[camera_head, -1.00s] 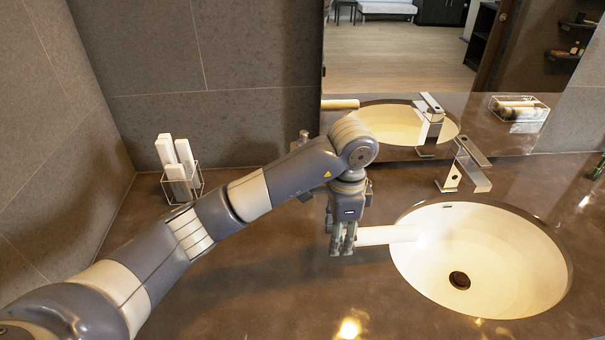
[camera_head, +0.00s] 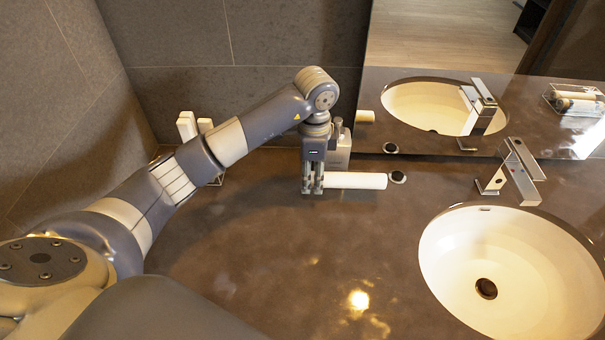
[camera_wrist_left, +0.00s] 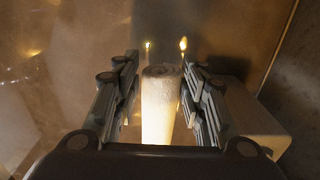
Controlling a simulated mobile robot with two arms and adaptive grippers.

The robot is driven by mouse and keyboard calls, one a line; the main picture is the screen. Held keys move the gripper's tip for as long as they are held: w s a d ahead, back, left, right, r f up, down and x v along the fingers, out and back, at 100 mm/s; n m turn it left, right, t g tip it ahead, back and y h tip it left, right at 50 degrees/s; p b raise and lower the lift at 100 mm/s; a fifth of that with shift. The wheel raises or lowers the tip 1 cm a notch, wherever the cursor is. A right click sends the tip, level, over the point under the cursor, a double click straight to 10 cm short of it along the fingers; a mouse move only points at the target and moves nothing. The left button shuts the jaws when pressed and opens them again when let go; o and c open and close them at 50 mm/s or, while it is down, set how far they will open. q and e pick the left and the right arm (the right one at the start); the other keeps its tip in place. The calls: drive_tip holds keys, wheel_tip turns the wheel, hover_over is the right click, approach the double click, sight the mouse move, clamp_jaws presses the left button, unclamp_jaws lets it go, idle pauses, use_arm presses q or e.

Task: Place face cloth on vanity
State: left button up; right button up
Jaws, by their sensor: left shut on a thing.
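The face cloth is a white rolled cloth (camera_head: 357,180), lying sideways in the head view with one end in my left gripper (camera_head: 312,188). The gripper is shut on it and points down at the back of the brown vanity top (camera_head: 250,250), left of the sink. I cannot tell whether the roll touches the counter. In the left wrist view the roll (camera_wrist_left: 159,108) sits between the two fingers (camera_wrist_left: 159,100). My right gripper is not in view.
The white sink (camera_head: 480,245) and square faucet (camera_head: 512,170) are to the right. A small dark round item (camera_head: 397,177) is close to the roll's free end. A grey dispenser (camera_head: 341,148) stands just behind the gripper. White boxes (camera_head: 186,125) stand behind my arm. The front counter is clear.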

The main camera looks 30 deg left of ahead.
use_arm(q)
drive_tip(key=a, duration=0.3)
drive_tip(key=shift+w+f+p, duration=0.15)
drive_tip(key=shift+p, duration=0.15)
wheel_tip(320, 180, down, 3)
drive_tip(key=shift+p, duration=0.65)
drive_tip(key=shift+f, duration=0.25)
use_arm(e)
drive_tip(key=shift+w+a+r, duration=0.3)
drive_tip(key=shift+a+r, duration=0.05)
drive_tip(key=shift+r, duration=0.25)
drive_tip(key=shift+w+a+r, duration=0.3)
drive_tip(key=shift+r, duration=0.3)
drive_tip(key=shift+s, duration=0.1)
use_arm(q)
drive_tip(key=shift+f, duration=0.2)
drive_tip(key=o, duration=1.1)
drive_tip(key=shift+c, duration=0.2)
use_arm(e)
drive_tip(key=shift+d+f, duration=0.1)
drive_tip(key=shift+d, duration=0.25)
use_arm(q)
drive_tip(key=shift+r, duration=0.1)
